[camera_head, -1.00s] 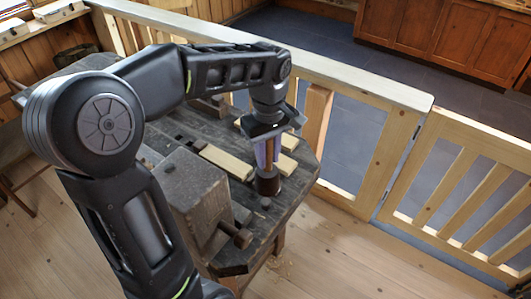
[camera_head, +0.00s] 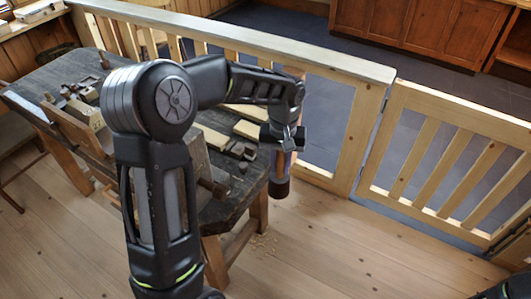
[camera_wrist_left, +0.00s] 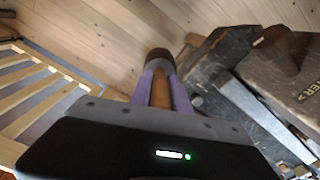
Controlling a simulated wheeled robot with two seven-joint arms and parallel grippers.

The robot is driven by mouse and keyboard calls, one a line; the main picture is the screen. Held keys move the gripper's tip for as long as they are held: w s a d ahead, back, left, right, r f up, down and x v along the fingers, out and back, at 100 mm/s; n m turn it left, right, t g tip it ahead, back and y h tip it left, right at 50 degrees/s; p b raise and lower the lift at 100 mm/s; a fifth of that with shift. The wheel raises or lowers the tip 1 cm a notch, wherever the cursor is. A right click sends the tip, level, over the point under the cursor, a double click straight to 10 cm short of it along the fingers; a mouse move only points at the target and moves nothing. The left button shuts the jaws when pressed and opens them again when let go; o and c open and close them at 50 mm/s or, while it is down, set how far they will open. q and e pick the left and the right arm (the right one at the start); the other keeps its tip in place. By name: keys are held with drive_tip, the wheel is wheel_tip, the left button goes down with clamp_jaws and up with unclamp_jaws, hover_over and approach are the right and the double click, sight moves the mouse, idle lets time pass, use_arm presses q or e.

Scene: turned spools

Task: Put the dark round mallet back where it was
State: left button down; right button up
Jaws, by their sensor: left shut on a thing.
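The mallet has a dark round head (camera_head: 279,188) and a brown handle, which shows in the left wrist view (camera_wrist_left: 160,92). My left gripper (camera_head: 283,160) is shut on the handle, with the head hanging downward. In the head view the mallet appears just off the right end of the dark workbench (camera_head: 236,203), over the floor. In the left wrist view the head has floor behind it and the bench to its right. Most of the handle is hidden by the fingers in the head view. My right gripper is out of view.
The bench carries pale wood pieces (camera_head: 212,137), small dark tools and a vise with a wooden screw (camera_head: 214,187). A wooden railing (camera_head: 359,130) and gate (camera_head: 455,150) stand behind and to the right. The floor (camera_head: 340,245) in front is clear.

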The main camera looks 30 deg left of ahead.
use_arm(q)
drive_tip(key=d+f+m+b, duration=0.1)
drive_tip(key=d+f, duration=0.3)
drive_tip(key=f, duration=0.4)
drive_tip(key=s+d+f+m+b, duration=0.1)
drive_tip(key=d+f+m, duration=0.2)
drive_tip(key=f, duration=0.5)
drive_tip(key=shift+s+d+m, duration=0.15)
drive_tip(key=shift+d+m, duration=0.25)
drive_tip(key=shift+d, duration=0.35)
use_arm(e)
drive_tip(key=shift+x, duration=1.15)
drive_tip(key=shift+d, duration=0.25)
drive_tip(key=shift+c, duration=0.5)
